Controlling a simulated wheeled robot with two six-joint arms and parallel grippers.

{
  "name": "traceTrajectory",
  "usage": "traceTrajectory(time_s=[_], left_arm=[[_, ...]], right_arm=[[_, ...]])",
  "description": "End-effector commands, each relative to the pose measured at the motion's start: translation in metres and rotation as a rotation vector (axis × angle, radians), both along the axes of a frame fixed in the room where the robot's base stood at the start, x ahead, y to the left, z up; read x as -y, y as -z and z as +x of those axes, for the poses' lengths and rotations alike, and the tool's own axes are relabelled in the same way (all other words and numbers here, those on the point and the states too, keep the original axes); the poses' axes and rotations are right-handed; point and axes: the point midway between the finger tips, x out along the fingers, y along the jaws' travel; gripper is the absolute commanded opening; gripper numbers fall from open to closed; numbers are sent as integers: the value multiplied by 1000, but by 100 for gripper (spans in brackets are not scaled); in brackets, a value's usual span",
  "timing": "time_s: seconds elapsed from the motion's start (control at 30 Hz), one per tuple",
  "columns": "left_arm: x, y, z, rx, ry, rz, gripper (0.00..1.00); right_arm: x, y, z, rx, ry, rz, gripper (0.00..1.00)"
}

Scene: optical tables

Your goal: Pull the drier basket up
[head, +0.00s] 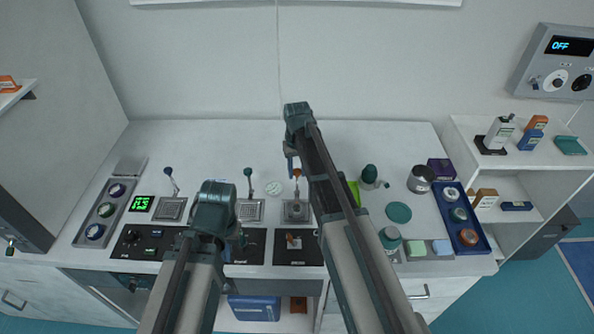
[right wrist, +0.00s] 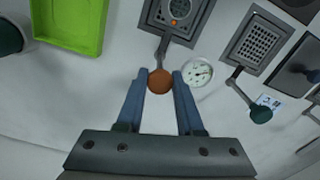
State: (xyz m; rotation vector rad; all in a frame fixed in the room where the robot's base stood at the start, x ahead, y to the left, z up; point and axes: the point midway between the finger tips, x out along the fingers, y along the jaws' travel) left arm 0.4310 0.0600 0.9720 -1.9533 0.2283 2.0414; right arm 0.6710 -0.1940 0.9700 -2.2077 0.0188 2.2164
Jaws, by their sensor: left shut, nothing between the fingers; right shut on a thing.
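A grey square basket unit with a lever and orange ball knob (head: 297,173) stands right of the middle of the bench; its basket (head: 296,211) is partly hidden by my right arm. No label tells which unit is the drier. In the right wrist view the orange knob (right wrist: 160,83) lies between the blue fingers of my right gripper (right wrist: 160,72), which is shut on it. The lever runs from the knob to the basket (right wrist: 174,20), where an orange light shows. My left gripper (head: 238,242) is shut and empty over the front panels, partly hidden by its own arm.
Similar units with a green knob (head: 248,171) and a dark blue knob (head: 168,170) stand to the left. A round gauge (head: 273,188) sits beside the orange-knob unit. A green tray (right wrist: 68,22), jars and a blue tray (head: 470,240) are to the right.

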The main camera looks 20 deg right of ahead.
Motion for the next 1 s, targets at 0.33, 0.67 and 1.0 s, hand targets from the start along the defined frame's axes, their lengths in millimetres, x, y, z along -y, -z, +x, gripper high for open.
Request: traceTrajectory(time_s=[0.33,0.67,1.0], left_arm=[[0,-1,0,0,0,0,0],[0,-1,0,0,0,0,0],[0,-13,0,0,0,0,0]], right_arm=[[1,-1,2,5,1,-1,47],[0,-1,1,3,0,-1,66],[0,-13,1,3,0,0,66]])
